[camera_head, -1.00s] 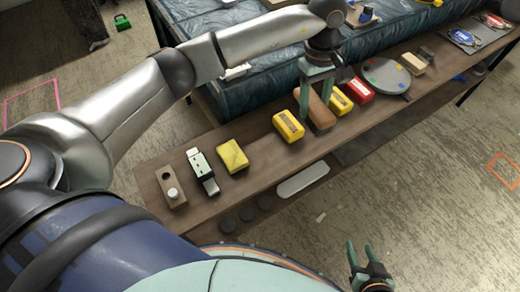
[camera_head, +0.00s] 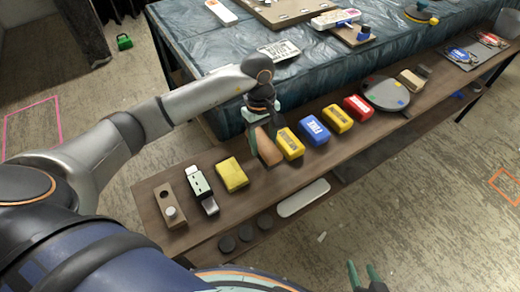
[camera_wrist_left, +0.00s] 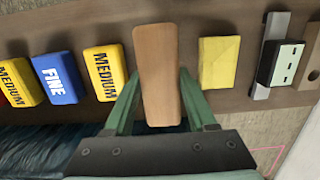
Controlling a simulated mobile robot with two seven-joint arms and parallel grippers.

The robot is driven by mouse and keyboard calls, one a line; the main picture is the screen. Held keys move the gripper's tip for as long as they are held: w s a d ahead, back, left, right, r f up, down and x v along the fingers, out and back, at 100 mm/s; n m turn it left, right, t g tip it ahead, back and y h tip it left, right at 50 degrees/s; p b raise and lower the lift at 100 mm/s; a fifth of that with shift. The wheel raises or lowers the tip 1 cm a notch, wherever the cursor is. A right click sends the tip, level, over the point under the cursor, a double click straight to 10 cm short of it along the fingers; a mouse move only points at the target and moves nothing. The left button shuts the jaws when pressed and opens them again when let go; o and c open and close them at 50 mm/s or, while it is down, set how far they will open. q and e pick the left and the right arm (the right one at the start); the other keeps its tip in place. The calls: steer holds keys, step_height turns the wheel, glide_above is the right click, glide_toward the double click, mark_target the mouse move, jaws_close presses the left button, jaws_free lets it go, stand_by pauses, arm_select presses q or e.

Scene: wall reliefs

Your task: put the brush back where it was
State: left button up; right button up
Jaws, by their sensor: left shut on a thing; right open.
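The brush, a brown wooden block (camera_head: 270,150), is held in my left gripper (camera_head: 263,132) over the plank shelf (camera_head: 290,193). It sits between the yellow pad (camera_head: 232,175) and a yellow MEDIUM block (camera_head: 290,144). In the left wrist view the brush (camera_wrist_left: 157,60) lies lengthwise between the two green fingers of my left gripper (camera_wrist_left: 160,88), with the MEDIUM block (camera_wrist_left: 104,72) left of it and the yellow pad (camera_wrist_left: 219,62) right. I cannot tell whether its underside touches the shelf. My right gripper (camera_head: 362,275) is open and empty at the bottom edge.
A blue FINE block (camera_head: 314,130), another yellow block (camera_head: 337,118) and a red block (camera_head: 357,107) continue the row, then a grey disc (camera_head: 386,93). A pale green-and-grey tool (camera_head: 202,190) and a small wooden block with holes (camera_head: 170,204) stand at the left end. A blue-covered table (camera_head: 310,75) is behind.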

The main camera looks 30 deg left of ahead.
mark_target(260, 151)
arm_select(q)
steer(key=shift+a+f, duration=0.2)
steer(key=shift+f, duration=0.05)
steer(key=f, duration=0.3)
steer(key=shift+s+a+f, duration=0.15)
steer(key=shift+s+a, duration=0.05)
steer(key=shift+f, duration=0.1)
steer(key=shift+f, duration=0.1)
steer(key=o, duration=1.2)
steer(key=r, duration=0.4)
steer(key=a+r, duration=0.1)
steer(key=r, duration=0.7)
steer(key=shift+w+a+p, duration=0.15)
steer(key=shift+w+p, duration=0.15)
steer(key=shift+w, duration=0.1)
